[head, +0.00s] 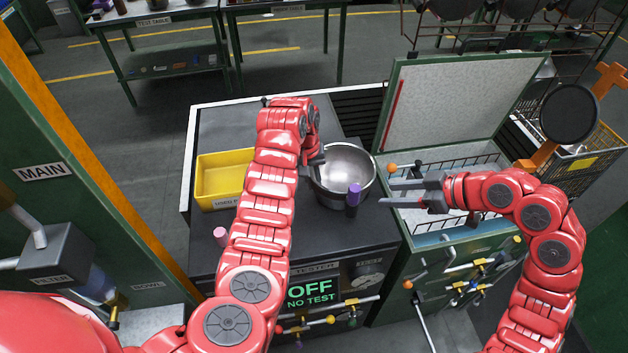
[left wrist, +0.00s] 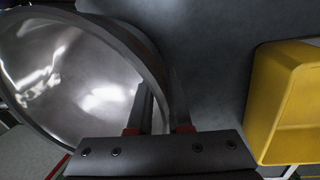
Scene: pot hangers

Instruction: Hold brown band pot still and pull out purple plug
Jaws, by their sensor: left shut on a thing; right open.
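The metal pot (head: 343,163) stands on the dark tester top in the head view. In the left wrist view it fills the left side (left wrist: 60,75), with a brownish band along its outer wall. A purple plug (head: 354,192) stands upright at the pot's front right side, its dark lower part reaching down the wall. My left gripper (head: 314,168) is shut on the pot's left wall; its fingers also show in the left wrist view (left wrist: 161,115), one inside the rim and one outside. My right gripper (head: 386,192) is open and empty, just right of the plug.
A yellow bin (head: 207,183) stands left of my left arm, with a pink cylinder (head: 221,236) in front of it. At right is a green chest with a raised lid (head: 455,100) and a wire basket. An orange-handled pan (head: 569,112) is at far right.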

